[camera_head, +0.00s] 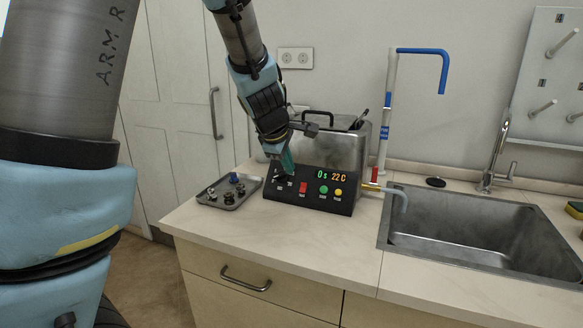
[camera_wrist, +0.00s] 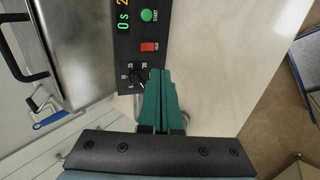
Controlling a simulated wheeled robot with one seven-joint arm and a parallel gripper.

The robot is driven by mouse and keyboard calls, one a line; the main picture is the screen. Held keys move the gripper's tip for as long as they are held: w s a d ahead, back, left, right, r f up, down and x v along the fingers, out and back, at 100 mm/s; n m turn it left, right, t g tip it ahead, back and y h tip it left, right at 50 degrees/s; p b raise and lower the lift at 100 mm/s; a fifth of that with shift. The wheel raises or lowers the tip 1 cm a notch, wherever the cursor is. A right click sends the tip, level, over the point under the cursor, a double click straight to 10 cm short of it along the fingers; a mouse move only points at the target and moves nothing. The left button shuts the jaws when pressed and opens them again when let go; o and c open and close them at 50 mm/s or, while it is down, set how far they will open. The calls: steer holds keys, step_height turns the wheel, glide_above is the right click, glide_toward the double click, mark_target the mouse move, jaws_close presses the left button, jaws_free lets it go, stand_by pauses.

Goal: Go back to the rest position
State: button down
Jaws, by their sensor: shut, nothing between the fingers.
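My gripper (camera_head: 289,163) is in front of the left part of the steel machine (camera_head: 335,150). In the wrist view its teal fingers (camera_wrist: 158,78) are pressed together with nothing between them. The fingertips appear close beside the black dial (camera_wrist: 139,77) on the machine's black control panel (camera_head: 312,190); I cannot tell whether they touch it. The panel display (camera_head: 331,177) reads "0 s 22 C". The panel also has a red switch (camera_wrist: 149,46), a green button (camera_head: 323,190) and a yellow button (camera_head: 338,193).
A grey tray (camera_head: 246,200) with several small parts lies left of the machine. A hose (camera_head: 399,196) leads toward the steel sink (camera_head: 465,225) at the right. A blue-and-white pipe (camera_head: 389,110) stands behind. The front counter (camera_head: 300,235) is clear.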

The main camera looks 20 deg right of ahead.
stand_by(0.4)
steer(key=s+a+f+m+g+y, duration=0.1)
steer(key=s+a+f+m, duration=0.1)
steer(key=a, duration=0.8)
steer(key=s+a+f+m+g+y, duration=0.1)
steer(key=s+a+m, duration=0.4)
steer(key=a, duration=0.5)
steer(key=s+a+f+m+g+y, duration=0.1)
steer(key=s+a, duration=0.4)
steer(key=a, duration=0.6)
step_height(320, 180, down, 2)
steer(key=m+y, duration=0.1)
steer(key=m, duration=0.1)
steer(key=shift+m, duration=0.3)
